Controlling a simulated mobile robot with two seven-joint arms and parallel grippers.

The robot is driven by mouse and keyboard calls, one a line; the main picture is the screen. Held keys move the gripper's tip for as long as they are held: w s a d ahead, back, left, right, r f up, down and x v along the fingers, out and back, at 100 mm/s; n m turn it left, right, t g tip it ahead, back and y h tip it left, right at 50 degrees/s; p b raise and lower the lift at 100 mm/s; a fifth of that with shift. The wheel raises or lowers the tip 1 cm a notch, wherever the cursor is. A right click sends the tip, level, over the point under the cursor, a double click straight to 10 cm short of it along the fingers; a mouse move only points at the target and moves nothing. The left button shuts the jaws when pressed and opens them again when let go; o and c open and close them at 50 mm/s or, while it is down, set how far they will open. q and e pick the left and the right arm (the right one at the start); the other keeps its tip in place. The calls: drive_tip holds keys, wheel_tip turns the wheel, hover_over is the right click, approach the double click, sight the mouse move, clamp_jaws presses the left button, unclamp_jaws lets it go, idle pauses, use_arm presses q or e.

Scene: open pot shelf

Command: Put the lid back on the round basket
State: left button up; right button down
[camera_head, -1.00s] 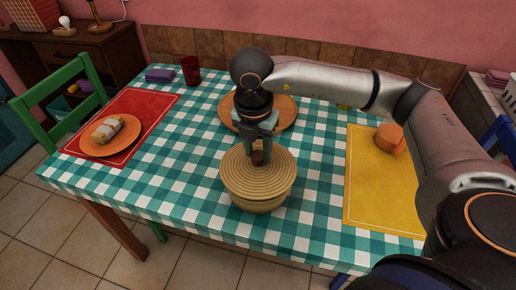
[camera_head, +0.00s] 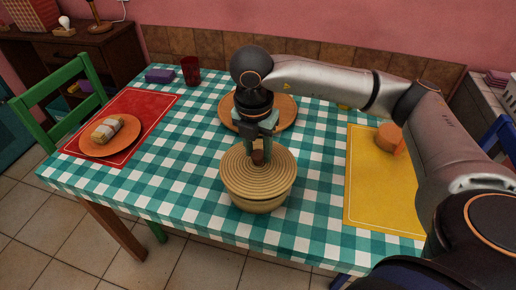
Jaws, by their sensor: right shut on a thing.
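The round basket (camera_head: 259,204) stands near the front middle of the table, a pale woven bowl. Its ridged round lid (camera_head: 240,183) lies over the basket's top and covers the opening. Whether the lid is fully seated all round cannot be told. My right gripper (camera_head: 258,155) points down from above and is shut on the lid's brown knob (camera_head: 258,158). The fingers partly hide the knob. My left gripper is not in view.
Behind the basket lies a round wooden board (camera_head: 287,110), partly hidden by my right gripper. A red placemat (camera_head: 150,105) with an orange plate (camera_head: 123,144) is at left, a yellow placemat (camera_head: 375,195) with an orange object (camera_head: 388,137) at right. A red cup (camera_head: 191,70) stands at the back.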

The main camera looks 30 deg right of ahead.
idle(0.6)
drive_tip(key=shift+f, duration=0.1)
drive_tip(key=shift+f+b, duration=0.1)
drive_tip(key=shift+b, duration=0.3)
idle(0.5)
idle(0.3)
drive_tip(key=c, duration=0.5)
unclamp_jaws()
drive_tip(key=shift+o, duration=0.5)
drive_tip(key=o, duration=0.4)
